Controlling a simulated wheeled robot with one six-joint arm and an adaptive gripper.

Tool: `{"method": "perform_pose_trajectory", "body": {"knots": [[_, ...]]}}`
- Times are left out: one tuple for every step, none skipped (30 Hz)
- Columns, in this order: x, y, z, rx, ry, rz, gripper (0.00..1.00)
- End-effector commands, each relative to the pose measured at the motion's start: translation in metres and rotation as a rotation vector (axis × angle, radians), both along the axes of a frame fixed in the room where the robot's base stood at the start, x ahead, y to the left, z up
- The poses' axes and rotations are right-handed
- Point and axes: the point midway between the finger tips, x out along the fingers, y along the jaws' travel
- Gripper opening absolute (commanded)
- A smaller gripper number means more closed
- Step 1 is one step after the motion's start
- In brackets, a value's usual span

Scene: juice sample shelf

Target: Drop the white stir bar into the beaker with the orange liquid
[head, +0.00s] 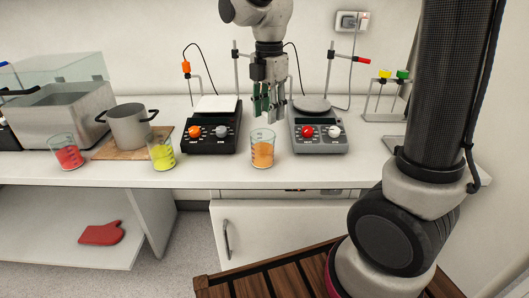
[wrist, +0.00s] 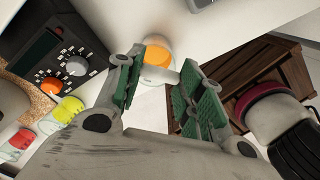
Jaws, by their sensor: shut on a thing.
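The beaker with orange liquid (head: 262,152) stands upright near the counter's front edge, between the two hotplate stirrers. It also shows in the wrist view (wrist: 158,58), beyond the fingertips. My gripper (head: 268,114) points down above and just behind the beaker, apart from it. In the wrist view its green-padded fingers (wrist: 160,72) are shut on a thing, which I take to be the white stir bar.
A black stirrer (head: 210,128) and a grey stirrer (head: 318,130) flank the orange beaker. Beakers with yellow liquid (head: 161,154) and red liquid (head: 67,154) stand to the left, near a metal pot (head: 129,127). Thin stand rods rise behind the stirrers.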

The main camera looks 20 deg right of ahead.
Motion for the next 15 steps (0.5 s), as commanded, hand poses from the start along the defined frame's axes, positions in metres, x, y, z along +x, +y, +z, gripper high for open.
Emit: {"method": "perform_pose_trajectory", "body": {"knots": [[0.0,0.0,-0.007,-0.001,0.002,0.0,0.22],[0.0,0.0,-0.011,-0.001,0.002,0.0,0.22],[0.0,0.0,-0.016,0.0,0.001,-0.001,0.22],[0.0,0.0,-0.019,-0.001,0.002,-0.001,0.22],[0.0,0.0,-0.023,-0.001,0.002,-0.001,0.22],[0.0,0.0,-0.027,0.0,0.001,-0.001,0.22],[0.0,0.0,-0.03,0.0,0.001,-0.001,0.22],[0.0,0.0,-0.032,-0.001,0.002,-0.001,0.22],[0.0,0.0,-0.035,0.0,0.001,-0.001,0.22],[0.0,0.0,-0.037,0.0,0.0,-0.001,0.22],[0.0,0.0,-0.038,0.0,-0.001,-0.001,0.22],[0.0,0.0,-0.039,0.0,-0.001,-0.001,0.22],[0.0,0.0,-0.04,0.0,-0.001,-0.001,0.22],[0.0,0.0,-0.04,0.0,-0.001,-0.001,0.22],[0.0,0.0,-0.041,0.0,-0.001,-0.001,0.22]]}}
